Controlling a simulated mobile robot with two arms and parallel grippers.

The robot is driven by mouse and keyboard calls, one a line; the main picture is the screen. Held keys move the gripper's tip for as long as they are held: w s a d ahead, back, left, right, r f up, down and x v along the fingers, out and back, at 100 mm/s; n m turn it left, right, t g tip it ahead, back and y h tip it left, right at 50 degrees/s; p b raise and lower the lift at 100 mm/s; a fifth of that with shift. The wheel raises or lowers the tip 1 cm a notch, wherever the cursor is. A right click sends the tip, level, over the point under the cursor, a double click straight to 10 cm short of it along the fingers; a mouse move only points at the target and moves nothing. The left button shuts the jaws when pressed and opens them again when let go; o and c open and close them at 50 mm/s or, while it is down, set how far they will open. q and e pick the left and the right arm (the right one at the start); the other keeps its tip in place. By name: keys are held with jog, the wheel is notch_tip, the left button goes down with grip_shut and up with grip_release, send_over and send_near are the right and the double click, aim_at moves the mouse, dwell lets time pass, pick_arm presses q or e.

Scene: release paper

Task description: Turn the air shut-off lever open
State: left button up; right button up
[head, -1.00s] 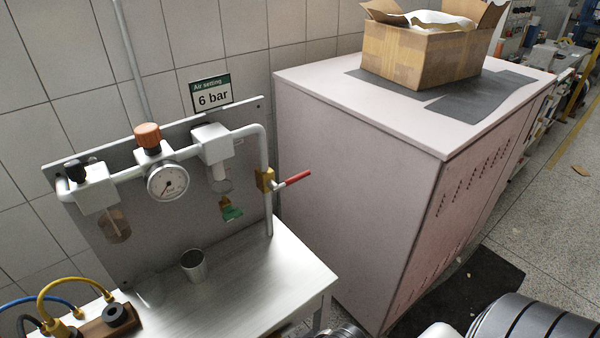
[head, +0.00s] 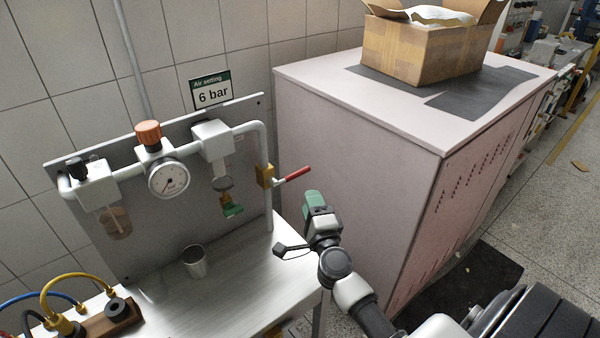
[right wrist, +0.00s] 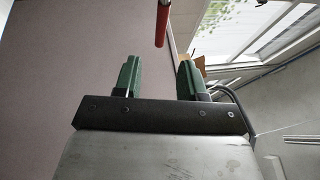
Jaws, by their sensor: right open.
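The air shut-off lever (head: 293,174) is a red handle on a brass valve body (head: 265,176) on the vertical grey pipe. It sticks out to the right, tilted slightly up, across the pipe. My right gripper (head: 313,198) has green fingers and is just below and right of the lever's end in the head view, apart from it. In the right wrist view the gripper (right wrist: 159,78) is open and empty, and the red lever (right wrist: 162,22) hangs in at the top, beyond the fingertips and between their lines. My left gripper is not in view.
A pressure gauge (head: 168,180), orange knob (head: 148,134) and filter bowls sit on the back panel. A metal cup (head: 194,262) stands on the steel bench (head: 232,288). A pink cabinet (head: 370,180) with a cardboard box (head: 425,52) stands close on the right.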

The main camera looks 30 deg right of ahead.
aim_at(300, 170)
jog(key=x, duration=1)
jog(key=shift+w, duration=0.2)
jog(key=shift+r, duration=0.1)
jog(key=shift+c, duration=0.2)
grip_shut()
